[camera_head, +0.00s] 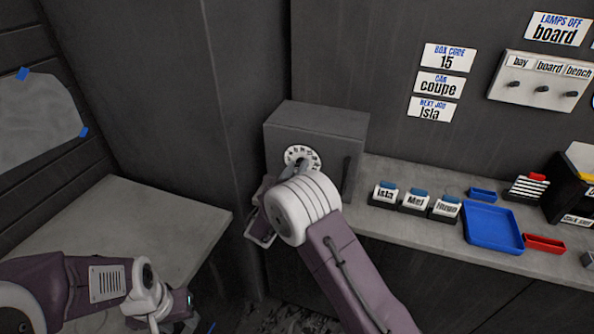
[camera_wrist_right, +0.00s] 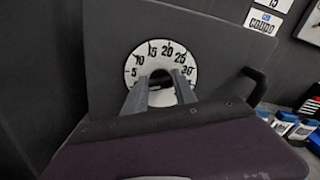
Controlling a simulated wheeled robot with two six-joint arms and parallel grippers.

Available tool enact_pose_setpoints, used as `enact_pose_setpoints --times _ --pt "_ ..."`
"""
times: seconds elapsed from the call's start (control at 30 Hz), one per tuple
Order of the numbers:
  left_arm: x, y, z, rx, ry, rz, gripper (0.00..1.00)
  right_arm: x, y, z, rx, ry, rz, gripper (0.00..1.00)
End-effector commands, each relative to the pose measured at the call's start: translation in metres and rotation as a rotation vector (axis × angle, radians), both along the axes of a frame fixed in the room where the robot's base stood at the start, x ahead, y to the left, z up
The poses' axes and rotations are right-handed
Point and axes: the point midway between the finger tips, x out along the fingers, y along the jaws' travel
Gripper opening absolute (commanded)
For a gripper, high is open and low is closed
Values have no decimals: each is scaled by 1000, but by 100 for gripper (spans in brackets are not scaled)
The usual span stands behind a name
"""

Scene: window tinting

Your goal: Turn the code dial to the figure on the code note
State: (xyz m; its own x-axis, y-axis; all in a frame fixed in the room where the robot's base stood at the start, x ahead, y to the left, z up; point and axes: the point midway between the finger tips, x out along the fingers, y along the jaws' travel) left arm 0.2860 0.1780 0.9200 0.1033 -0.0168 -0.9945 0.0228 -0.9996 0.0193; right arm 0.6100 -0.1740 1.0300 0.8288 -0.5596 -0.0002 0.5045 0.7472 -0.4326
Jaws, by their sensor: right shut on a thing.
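The code note (camera_head: 448,58) on the back wall reads "BOX CODE 15". The code dial (camera_head: 291,153) is a white numbered disc on the front of a dark grey box (camera_head: 318,118). In the right wrist view the dial (camera_wrist_right: 160,53) shows 5 to 30, with 15 and 20 either side of the top. I cannot make out a pointer mark. My right gripper (camera_head: 303,166) is shut on the dial's knob; its two fingers (camera_wrist_right: 160,90) cover the lower middle of the dial. My left gripper (camera_head: 178,308) is low at the left, away from the box; its fingers are unclear.
The box has a handle (camera_wrist_right: 257,85) at its right. The counter to the right holds labelled card holders (camera_head: 414,203), a blue tray (camera_head: 493,228) and a red tray (camera_head: 545,244). A switch panel (camera_head: 541,82) hangs on the wall. The left table (camera_head: 150,220) has a bare top.

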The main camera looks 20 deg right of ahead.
Motion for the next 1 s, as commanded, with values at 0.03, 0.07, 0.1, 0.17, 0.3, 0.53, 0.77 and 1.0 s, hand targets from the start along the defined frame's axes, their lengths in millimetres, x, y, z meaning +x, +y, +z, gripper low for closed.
enact_pose_setpoints --times 0.03,0.07,0.1,0.17,0.3,0.53,0.77,1.0 --pt "0 0 -9 0 0 0 36 0 0 -5 24 -16 0 0" --pt "0 0 -12 0 0 0 36 0 0 -5 40 -27 0 0" --pt "0 0 -17 0 0 0 36 0 0 -6 65 -44 0 0" --pt "0 0 -25 0 0 0 36 0 -1 -6 106 -72 0 0" --pt "0 0 -46 0 0 0 36 -1 -1 -8 214 -145 1 0" --pt "0 0 -82 0 0 0 36 -2 -2 -8 395 -269 1 0" --pt "0 0 -123 0 0 0 36 -2 -3 -10 578 -391 1 0" --pt "0 0 -167 0 0 0 36 -3 -4 -11 768 -518 1 0"
